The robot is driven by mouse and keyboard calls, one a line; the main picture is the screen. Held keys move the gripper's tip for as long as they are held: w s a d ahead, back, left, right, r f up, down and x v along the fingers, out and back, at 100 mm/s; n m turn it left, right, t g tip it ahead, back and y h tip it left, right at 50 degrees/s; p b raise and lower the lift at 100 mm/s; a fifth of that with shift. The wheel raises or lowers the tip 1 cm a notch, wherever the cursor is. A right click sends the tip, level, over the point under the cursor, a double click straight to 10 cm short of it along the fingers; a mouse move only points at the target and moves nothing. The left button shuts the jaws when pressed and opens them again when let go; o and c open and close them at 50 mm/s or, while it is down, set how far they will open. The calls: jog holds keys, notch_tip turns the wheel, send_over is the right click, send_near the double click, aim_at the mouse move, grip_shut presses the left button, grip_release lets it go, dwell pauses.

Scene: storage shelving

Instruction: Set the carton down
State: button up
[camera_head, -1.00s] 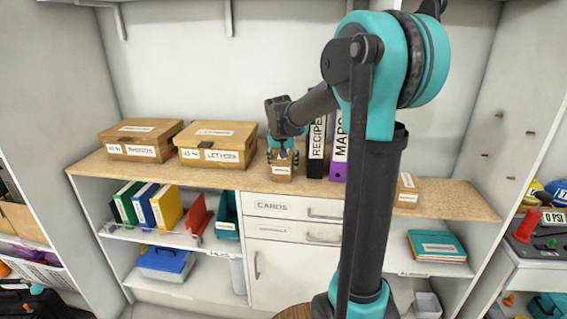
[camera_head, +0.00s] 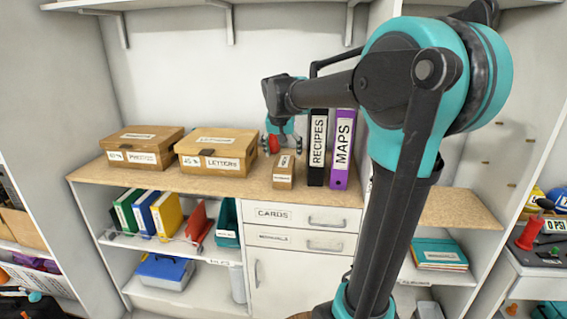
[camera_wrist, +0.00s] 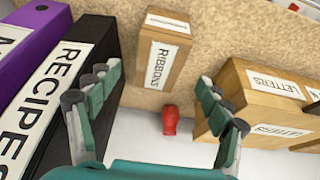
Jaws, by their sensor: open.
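The small brown carton (camera_head: 283,172) stands upright on the wooden counter, between the LETTERS box and the black RECIPES binder. In the wrist view the carton (camera_wrist: 157,55) shows its RIBBONS label and lies beyond the fingertips, apart from them.
The LETTERS box (camera_head: 217,152) is close on the left, by one finger in the wrist view. The RECIPES binder (camera_head: 317,148) and purple MAPS binder (camera_head: 342,150) stand on the right. A small red object (camera_wrist: 170,120) shows between the fingers. Bare counter (camera_head: 220,183) lies in front.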

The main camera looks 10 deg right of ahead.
jog(key=shift+v, duration=1.35)
jog(key=s+d+f+n, duration=0.1)
jog(key=s+d+f, duration=0.1)
jog(key=s+f, duration=1)
jog(key=s+d+f+n+y, duration=0.1)
jog(key=s+d+f+n, duration=0.1)
jog(key=s+f, duration=1.1)
jog(key=shift+s+d+f+n, duration=0.3)
jog(key=shift+s, duration=0.1)
jog(key=shift+d, duration=0.1)
